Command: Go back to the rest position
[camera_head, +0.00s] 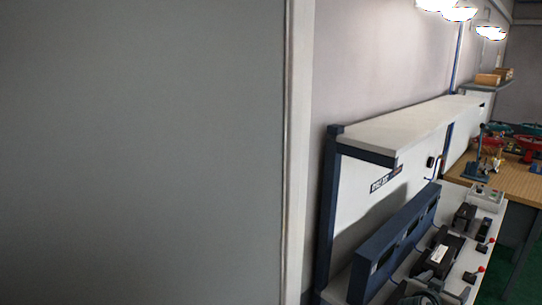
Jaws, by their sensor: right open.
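The workbench (399,270) of the valve positioner station runs along the right side of the view. On it stand dark fixtures (440,252) with red-knobbed levers. A dark rounded shape at the bottom edge seems to be my right gripper (420,298). It is small and cut off by the frame, and its fingers are hard to make out. I see nothing held in it. My left gripper is not in view.
A large grey panel (140,150) fills the left half of the view. A white shelf (410,125) overhangs the bench, with a blue rail (395,245) below. A wooden table (515,180) with red and green parts stands behind at the right. Green floor (520,245) shows there.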

